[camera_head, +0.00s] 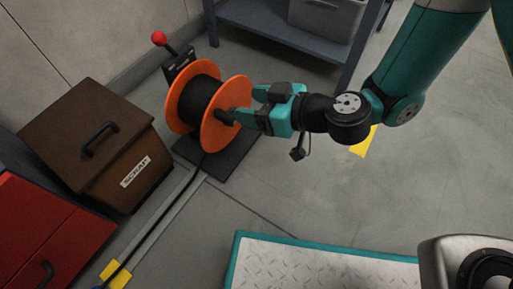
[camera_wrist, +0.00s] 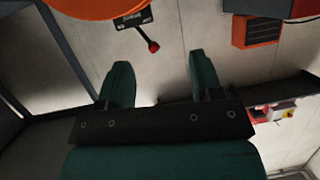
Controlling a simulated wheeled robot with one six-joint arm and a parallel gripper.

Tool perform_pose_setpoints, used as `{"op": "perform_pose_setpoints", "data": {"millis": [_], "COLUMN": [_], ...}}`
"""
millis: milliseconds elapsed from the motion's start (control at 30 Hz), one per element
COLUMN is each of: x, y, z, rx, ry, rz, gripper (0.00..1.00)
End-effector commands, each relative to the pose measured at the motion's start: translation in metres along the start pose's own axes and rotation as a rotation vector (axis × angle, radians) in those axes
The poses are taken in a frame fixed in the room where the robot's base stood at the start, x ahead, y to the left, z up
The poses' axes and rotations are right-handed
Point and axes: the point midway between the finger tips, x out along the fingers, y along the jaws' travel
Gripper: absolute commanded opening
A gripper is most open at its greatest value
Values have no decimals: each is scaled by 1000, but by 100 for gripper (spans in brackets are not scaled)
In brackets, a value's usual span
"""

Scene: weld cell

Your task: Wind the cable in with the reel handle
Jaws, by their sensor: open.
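The cable reel has two orange flanges (camera_head: 238,92) with black cable (camera_head: 199,98) wound between them, and stands on a dark base plate (camera_head: 222,166). A dark handle (camera_head: 224,117) sticks out from the near flange towards my gripper. My gripper (camera_head: 246,104) is open just right of that flange, its lower finger close to the handle's end. I cannot tell whether they touch. In the wrist view the open fingers (camera_wrist: 158,64) have nothing visible between them. An orange flange (camera_wrist: 95,8) shows at the top edge there; the handle does not show.
A red-knobbed lever (camera_head: 158,39) stands behind the reel; it also shows in the wrist view (camera_wrist: 153,46). A brown scrap box (camera_head: 85,140) and a red cabinet (camera_head: 45,235) are at left. Cable runs along the floor to a yellow patch (camera_head: 116,275). A shelf (camera_head: 270,28) stands behind.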

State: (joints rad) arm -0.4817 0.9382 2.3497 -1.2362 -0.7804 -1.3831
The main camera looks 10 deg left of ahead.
Motion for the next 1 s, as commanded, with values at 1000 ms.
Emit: {"op": "perform_pose_setpoints", "data": {"millis": [1000], "x": [98], "y": [16], "z": [71], "rx": [-25], "ry": [-8], "rz": [87], "gripper": [60]}}
